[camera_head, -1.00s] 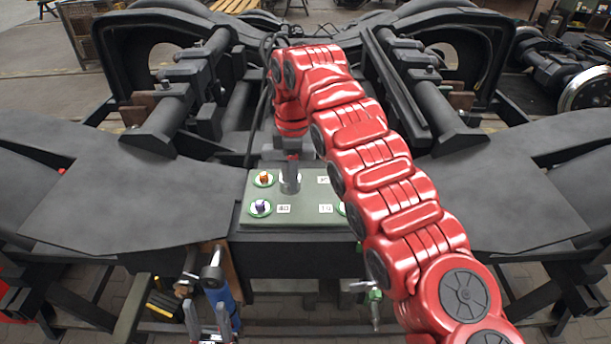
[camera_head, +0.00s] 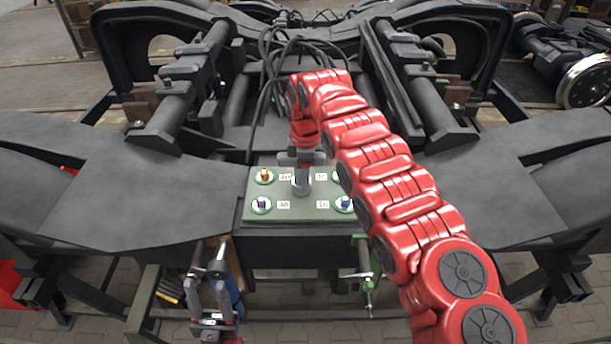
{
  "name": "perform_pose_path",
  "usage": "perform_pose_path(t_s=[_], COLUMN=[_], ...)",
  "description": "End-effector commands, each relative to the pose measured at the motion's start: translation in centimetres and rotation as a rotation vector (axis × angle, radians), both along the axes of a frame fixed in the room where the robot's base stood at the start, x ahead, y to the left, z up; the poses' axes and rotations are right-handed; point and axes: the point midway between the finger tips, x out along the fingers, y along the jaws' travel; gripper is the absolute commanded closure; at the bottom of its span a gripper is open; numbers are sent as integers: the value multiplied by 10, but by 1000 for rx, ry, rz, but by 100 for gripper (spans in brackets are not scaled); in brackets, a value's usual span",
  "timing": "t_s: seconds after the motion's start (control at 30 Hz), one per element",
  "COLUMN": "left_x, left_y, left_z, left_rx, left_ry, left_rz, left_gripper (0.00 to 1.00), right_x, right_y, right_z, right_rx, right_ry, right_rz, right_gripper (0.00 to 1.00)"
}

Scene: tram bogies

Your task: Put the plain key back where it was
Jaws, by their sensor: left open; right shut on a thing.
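A grey-green key panel (camera_head: 300,215) sits in the middle. On it, an orange key (camera_head: 265,175), a purple key (camera_head: 261,204) and a blue key (camera_head: 346,203) stand in green-ringed spots. The far right spot is partly hidden by my red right arm. My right gripper (camera_head: 303,165) points down over the panel's middle, shut on a grey cylinder (camera_head: 301,184), which looks like the plain key. A pale ring shows beside the cylinder; I cannot tell whether it is seated. My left gripper (camera_head: 207,275) is open and empty, low in front of the panel's left side.
Dark bogie frame plates (camera_head: 150,195) spread on both sides of the panel. Black cables (camera_head: 275,75) loop behind my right arm. A green clamp-like fitting (camera_head: 365,270) hangs under the panel's right front. A wheelset (camera_head: 585,82) stands far right.

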Motion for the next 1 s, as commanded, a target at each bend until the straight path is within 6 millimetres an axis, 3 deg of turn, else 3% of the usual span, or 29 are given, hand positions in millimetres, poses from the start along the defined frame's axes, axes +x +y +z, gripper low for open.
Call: perform_pose_path(t_s=[0.07, 0.1, 0.23, 0.6, 0.67, 0.77, 0.9, 1.0], left_x=[0, 0, 0, 0, 0, 0, 0, 0], left_y=[0, 0, 0, 0, 0, 0, 0, 0], left_z=[-4, -2, -2, 3, -6, -17, -14, 9], left_rx=[0, 0, 0, 0, 0, 0, 0, 0], left_ry=[0, 0, 0, 0, 0, 0, 0, 0], left_rz=[0, 0, 0, 0, 0, 0, 0, 0], left_gripper=[50, 50, 50, 50, 50, 50, 50, 50], right_x=[0, 0, 0, 0, 1, 0, -1, -1], right_y=[0, 0, 0, 0, 1, 2, 3, 2], right_z=[-3, -2, -2, 3, 5, 20, 47, 77], right_rx=[0, 0, 0, 0, 1, 1, 1, 1], right_ry=[-1, -1, 0, 1, -3, -3, 0, 1], right_rz=[0, 0, -1, 0, 0, 0, 2, 0], right_gripper=[100, 41, 17, 16, 16, 16, 16, 16])
